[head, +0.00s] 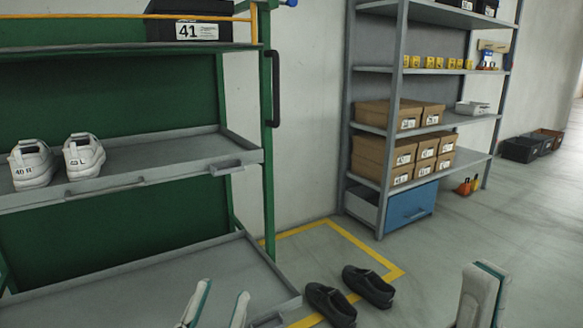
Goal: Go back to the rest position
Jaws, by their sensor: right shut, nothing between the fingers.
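My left gripper (222,292) comes in at the bottom edge, its two pale fingers apart with a gap between them. Nothing shows between the fingers. It appears in front of the lower grey shelf of the green rack (269,180). My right gripper (482,280) stands at the bottom right, its fingers together and empty, seen against bare floor. The wrists of both grippers are cut off by the bottom edge.
Dark shoes (367,287) lie on the floor by the yellow line (393,272). A grey shelving unit (392,100) holds brown boxes (389,160).

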